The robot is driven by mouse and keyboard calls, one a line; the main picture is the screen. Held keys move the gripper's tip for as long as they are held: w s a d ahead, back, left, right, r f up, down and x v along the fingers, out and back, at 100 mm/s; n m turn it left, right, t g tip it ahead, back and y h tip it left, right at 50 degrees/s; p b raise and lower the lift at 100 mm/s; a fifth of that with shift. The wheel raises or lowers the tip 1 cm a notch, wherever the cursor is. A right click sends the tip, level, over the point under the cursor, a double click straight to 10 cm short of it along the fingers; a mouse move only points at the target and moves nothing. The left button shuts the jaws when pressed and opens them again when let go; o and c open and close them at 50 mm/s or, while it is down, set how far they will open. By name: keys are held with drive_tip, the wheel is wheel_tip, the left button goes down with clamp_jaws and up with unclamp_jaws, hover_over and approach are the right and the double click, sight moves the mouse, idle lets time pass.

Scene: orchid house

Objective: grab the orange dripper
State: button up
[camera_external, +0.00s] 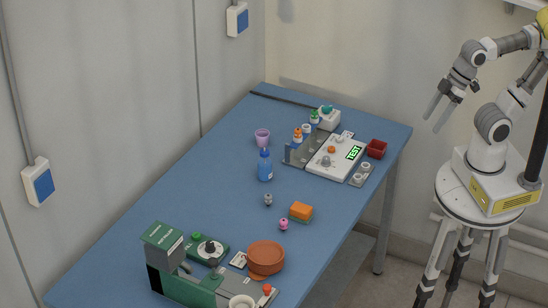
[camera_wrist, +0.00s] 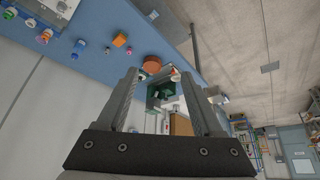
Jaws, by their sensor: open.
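The orange dripper appears to be the small orange-topped bottle (camera_external: 298,134) in the grey rack at the table's far end, beside a white one (camera_external: 306,130) and a green-topped one (camera_external: 314,117). In the wrist view an orange-and-white item (camera_wrist: 45,37) at upper left may be it. It is too small to be sure. My gripper (camera_external: 437,112) is open and empty, raised in the air right of the table and well apart from the rack. Its two spread fingers also show in the wrist view (camera_wrist: 160,75).
The blue table (camera_external: 203,202) holds a blue bottle (camera_external: 265,168), purple cup (camera_external: 262,137), white panel (camera_external: 334,166), red box (camera_external: 376,149), orange block (camera_external: 301,211), terracotta pot (camera_external: 266,255) and green machine (camera_external: 170,250). The table's left middle is clear.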

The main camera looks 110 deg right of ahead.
drive_tip(key=w+d+f+n+g+h+b, duration=0.35)
drive_tip(key=w+d+f, duration=0.35)
drive_tip(key=d, duration=0.3)
drive_tip(key=w+d+f+n+g+h+b, duration=0.2)
drive_tip(key=w+d+f+n+h+b, duration=0.3)
drive_tip(key=d, duration=0.5)
drive_tip(key=n+h+b, duration=0.4)
drive_tip(key=n+h, duration=0.1)
drive_tip(key=n, duration=0.5)
approach(298, 132)
drive_tip(key=shift+m, duration=0.25)
drive_tip(key=x, duration=0.6)
drive_tip(key=shift+s, duration=0.2)
drive_tip(key=shift+x, duration=2.6)
drive_tip(key=shift+w, duration=0.15)
clamp_jaws()
